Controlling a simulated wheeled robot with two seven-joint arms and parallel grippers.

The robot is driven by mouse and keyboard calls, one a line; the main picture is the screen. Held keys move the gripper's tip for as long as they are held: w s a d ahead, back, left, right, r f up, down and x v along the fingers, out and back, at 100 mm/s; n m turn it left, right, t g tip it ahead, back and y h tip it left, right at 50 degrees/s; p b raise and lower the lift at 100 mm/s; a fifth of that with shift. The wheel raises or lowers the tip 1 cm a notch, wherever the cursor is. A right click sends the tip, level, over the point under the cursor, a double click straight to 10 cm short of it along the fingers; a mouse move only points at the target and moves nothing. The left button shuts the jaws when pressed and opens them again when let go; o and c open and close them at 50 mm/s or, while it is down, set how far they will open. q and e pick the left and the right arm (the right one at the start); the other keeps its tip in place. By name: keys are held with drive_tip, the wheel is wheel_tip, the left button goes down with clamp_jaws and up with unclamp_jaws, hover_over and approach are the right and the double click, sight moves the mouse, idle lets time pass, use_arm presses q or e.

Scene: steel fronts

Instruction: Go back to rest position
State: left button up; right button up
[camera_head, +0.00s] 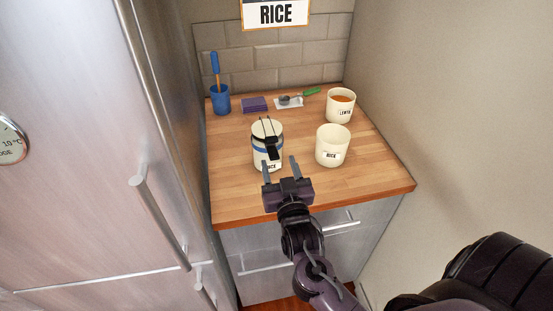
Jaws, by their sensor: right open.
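My right gripper (281,170) is open, its two fingers pointing away from me over the front part of the wooden counter. Just beyond the fingers stands a lidded white jar (261,152) with a blue band and a dark clamp on top. Its label is partly hidden by the gripper, and I cannot tell whether the fingers touch it. An open white jar labelled RICE (333,143) stands to the right of it, apart from the gripper. My left gripper is not in view.
The wooden counter (370,180) is bare at front right. A steel fridge (80,120) stands left; a wall bounds the right.

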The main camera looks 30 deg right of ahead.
drive_tip(key=shift+s, duration=0.2)
idle(0.4)
